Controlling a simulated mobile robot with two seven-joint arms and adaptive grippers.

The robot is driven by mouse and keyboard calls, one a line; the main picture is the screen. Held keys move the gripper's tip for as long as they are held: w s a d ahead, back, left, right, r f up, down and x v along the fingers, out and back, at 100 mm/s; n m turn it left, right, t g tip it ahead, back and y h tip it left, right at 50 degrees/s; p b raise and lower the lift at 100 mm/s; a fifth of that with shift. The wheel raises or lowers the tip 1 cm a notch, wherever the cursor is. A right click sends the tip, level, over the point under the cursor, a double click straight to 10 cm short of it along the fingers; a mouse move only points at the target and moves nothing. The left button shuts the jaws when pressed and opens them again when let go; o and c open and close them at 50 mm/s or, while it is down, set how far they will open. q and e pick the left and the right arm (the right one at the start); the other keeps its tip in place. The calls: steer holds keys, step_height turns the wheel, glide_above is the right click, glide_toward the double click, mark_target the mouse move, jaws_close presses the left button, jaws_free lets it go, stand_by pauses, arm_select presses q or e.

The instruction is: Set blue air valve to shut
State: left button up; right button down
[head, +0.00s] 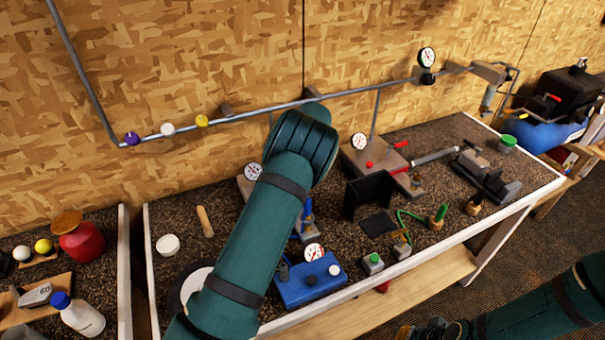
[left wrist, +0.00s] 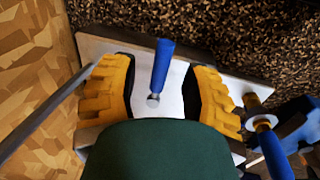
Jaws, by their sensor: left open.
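In the left wrist view a blue lever handle (left wrist: 163,62) with a round metal pivot stands over a pale plate (left wrist: 98,45). My left gripper (left wrist: 160,75) is open, with one yellow finger pad on each side of this lever; gaps show on both sides. A second blue handle (left wrist: 272,152) is outside the right finger. In the head view my left arm hides its gripper and the fitting it is at. A blue handle (head: 307,208) shows just right of that arm; I cannot tell which of the two it is. My right gripper (head: 432,331) is partly visible at the bottom edge.
A blue box with a gauge (head: 310,279) stands at the bench's front. A grey pipe (head: 350,92) runs along the wooden wall. Right of my left arm are a dark upright plate (head: 367,193), a green hose (head: 412,217) and a red-handled fitting (head: 398,171).

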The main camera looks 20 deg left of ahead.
arm_select(q)
step_height(320, 180, up, 10)
steer(key=s+d, duration=0.1)
steer(key=shift+s+d, duration=0.2)
steer(key=shift+d, duration=0.1)
stand_by(0.4)
